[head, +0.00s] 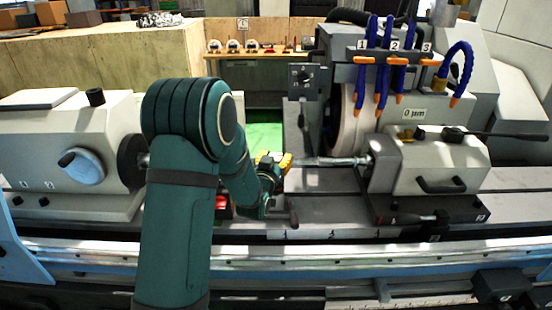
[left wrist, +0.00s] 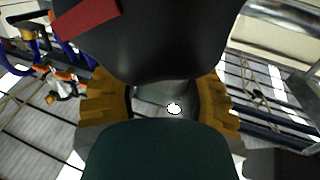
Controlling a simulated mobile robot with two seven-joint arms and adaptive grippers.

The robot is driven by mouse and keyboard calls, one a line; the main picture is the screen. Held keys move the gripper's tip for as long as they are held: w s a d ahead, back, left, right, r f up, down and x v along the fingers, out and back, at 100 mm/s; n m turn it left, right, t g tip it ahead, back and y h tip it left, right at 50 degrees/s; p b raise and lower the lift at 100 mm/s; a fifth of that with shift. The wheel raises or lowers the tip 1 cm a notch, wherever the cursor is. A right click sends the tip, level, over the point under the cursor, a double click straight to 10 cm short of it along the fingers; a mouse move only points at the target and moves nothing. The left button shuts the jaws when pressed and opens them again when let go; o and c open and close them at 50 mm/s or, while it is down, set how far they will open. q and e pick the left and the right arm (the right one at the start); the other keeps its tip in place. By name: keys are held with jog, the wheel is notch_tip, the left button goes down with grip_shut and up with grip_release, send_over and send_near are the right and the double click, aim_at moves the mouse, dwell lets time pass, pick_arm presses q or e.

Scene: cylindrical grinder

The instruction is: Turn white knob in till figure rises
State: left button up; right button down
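No plainly white knob can be made out. A round pale-blue and white dial with a dark handle (head: 82,166) is on the front of the left machine head. My left arm crosses the middle of the head view and partly blocks the spindle area. My left gripper (head: 272,161) has yellow finger pads and is beside the left end of the metal rod (head: 330,162). In the left wrist view its yellow fingers (left wrist: 162,104) stand wide apart, with a grey surface and a white spot between them. A black shape hides part of that gap. My right gripper is not in view.
The grinding wheel (head: 352,112) stands behind the rod, with blue hoses (head: 385,62) above. The right machine head (head: 430,165) has a long dark lever. A small shelf (head: 255,54) holds several small items at the back. A metal rail (head: 330,248) runs along the front.

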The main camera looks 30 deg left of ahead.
pick_arm(q)
jog(key=shift+a+f+m+t+h+b, duration=0.15)
jog(key=shift+m+h+b, duration=0.65)
jog(key=shift+h+b, duration=0.6)
jog(key=shift+m+t+h+b, duration=0.15)
jog(key=shift+m+h+b, duration=0.8)
jog(key=shift+b, duration=0.65)
jog(key=shift+m+h+b, duration=0.55)
jog(key=shift+h, duration=0.7)
jog(key=shift+r+m+g+h, duration=0.2)
jog(key=shift+m+g+h, duration=0.2)
jog(key=shift+m+h, duration=0.85)
jog(key=shift+h, duration=0.55)
jog(key=o, duration=1.2)
jog(key=shift+w, duration=0.1)
jog(key=v, duration=1.2)
jog(key=shift+r, duration=0.1)
